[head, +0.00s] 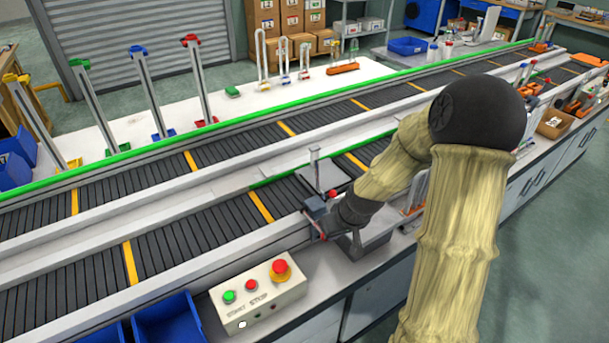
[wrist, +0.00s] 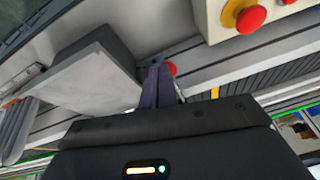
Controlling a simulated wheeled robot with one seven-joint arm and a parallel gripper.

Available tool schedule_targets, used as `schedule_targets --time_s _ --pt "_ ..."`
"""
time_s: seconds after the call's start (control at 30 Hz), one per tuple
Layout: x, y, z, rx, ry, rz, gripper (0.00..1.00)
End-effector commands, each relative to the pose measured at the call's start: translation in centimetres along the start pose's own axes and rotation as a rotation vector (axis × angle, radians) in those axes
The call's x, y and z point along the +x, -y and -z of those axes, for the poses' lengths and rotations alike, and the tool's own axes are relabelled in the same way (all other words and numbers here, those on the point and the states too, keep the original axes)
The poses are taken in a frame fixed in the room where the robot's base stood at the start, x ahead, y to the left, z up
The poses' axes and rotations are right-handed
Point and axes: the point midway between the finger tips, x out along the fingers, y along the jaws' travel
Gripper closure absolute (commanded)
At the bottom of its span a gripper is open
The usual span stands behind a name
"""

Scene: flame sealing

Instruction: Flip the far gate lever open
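A lever with a red ball knob (head: 332,193) stands by the near edge of the conveyor, beside a grey plate with a thin post. The red knob also shows in the wrist view (wrist: 170,68), just past my fingertips. My gripper (head: 318,212) is at this lever, low over the conveyor's near rail. In the wrist view its two dark fingers (wrist: 155,82) lie close together, and I see nothing clearly between them. Whether they touch the lever is unclear. Farther along the line, small red parts (head: 547,78) show; I cannot tell whether they belong to another gate lever.
A control box (head: 258,292) with green and red buttons sits on the near ledge, left of my gripper. Blue bins (head: 172,320) stand in front. Two dark belts with yellow slats run past. A cardboard box (head: 554,124) stands on the bench at right.

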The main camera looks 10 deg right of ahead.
Motion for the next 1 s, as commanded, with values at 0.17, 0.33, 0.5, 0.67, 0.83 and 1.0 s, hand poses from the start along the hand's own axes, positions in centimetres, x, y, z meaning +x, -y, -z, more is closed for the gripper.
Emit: schedule_targets --time_s 0.17,0.33,0.5,0.67,0.83,1.0 --pt "0.9 0.1 -1.0 0.002 0.023 0.01 1.0" --pt "1.0 0.1 -1.2 0.003 0.029 0.012 1.0" --pt "1.1 0.1 -1.3 0.004 0.03 0.012 1.0" --pt "0.9 0.1 -1.2 0.004 0.029 0.011 1.0" --pt "-0.3 0.2 -0.7 0.001 0.025 0.01 1.0" --pt "-2.5 -0.2 0.2 0.004 0.01 0.003 1.0"
